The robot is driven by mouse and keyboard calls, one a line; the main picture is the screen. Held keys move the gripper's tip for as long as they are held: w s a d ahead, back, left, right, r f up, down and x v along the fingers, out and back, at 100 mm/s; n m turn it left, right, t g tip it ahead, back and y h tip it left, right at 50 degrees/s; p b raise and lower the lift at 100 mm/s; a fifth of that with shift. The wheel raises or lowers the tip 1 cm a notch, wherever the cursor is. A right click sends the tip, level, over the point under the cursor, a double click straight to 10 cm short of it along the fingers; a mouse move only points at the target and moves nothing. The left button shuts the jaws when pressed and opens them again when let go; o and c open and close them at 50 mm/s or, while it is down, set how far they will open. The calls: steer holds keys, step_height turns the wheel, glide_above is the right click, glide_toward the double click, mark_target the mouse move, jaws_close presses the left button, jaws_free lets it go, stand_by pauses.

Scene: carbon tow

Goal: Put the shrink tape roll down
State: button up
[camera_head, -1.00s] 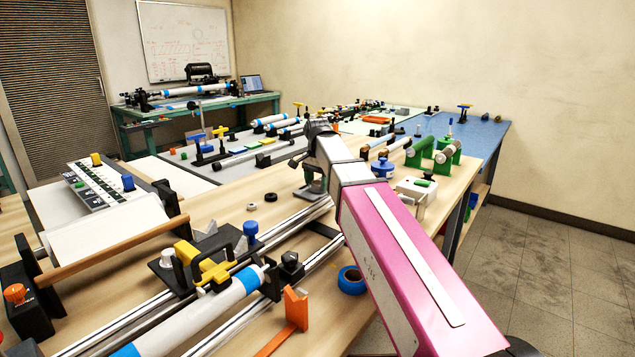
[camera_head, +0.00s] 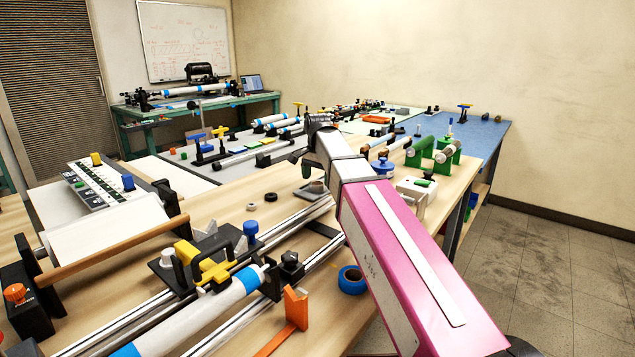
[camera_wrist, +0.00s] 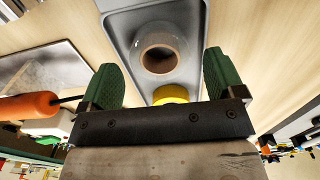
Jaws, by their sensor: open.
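The shrink tape roll (camera_wrist: 178,42), clear with a brown core, sits in a shallow grey tray (camera_wrist: 197,14) in the wrist view. My gripper (camera_wrist: 161,65) is open, its two green fingers apart on either side of the near part of the tray, with the roll ahead between them and nothing held. In the head view the roll (camera_head: 317,186) is small in the grey tray (camera_head: 304,196) on the wooden bench.
A yellow round thing (camera_wrist: 171,93) lies close to the roll, partly hidden by my gripper. Steel rails (camera_head: 296,221) run in front of the tray. A blue tape roll (camera_head: 351,280) and a white box (camera_head: 411,200) are nearby.

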step_height(320, 180, up, 10)
steer(key=shift+r, duration=0.2)
